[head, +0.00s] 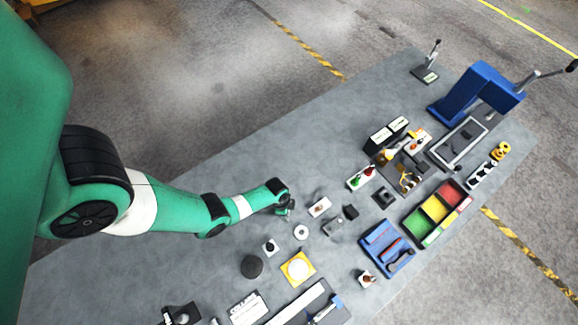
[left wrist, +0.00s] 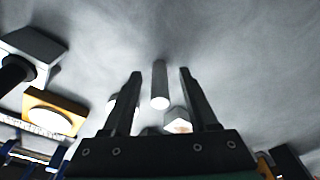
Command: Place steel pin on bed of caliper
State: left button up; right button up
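A plain grey cylindrical steel pin (left wrist: 159,82) shows in the left wrist view, its bright round end toward me. My left gripper (left wrist: 160,76) is open, with one finger on each side of the pin and a visible gap on both sides. In the head view my left gripper (head: 286,211) is low over the middle of the bench, and I cannot make out the pin there. A long grey plate with a blue slider (head: 326,308) at the bottom edge may be the caliper; I cannot tell for sure. My right gripper is not in view.
Near the left gripper are a white ring (head: 301,232), a yellow plate with a pale disc (head: 298,268) and a black disc (head: 252,267). Blue tray (head: 369,249), coloured bins (head: 437,208) and a blue press (head: 473,88) stand to the right. The bench's upper left is clear.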

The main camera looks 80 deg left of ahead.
pick_arm(q)
grip_shut()
jog(key=shift+r, duration=0.2)
dwell(0.3)
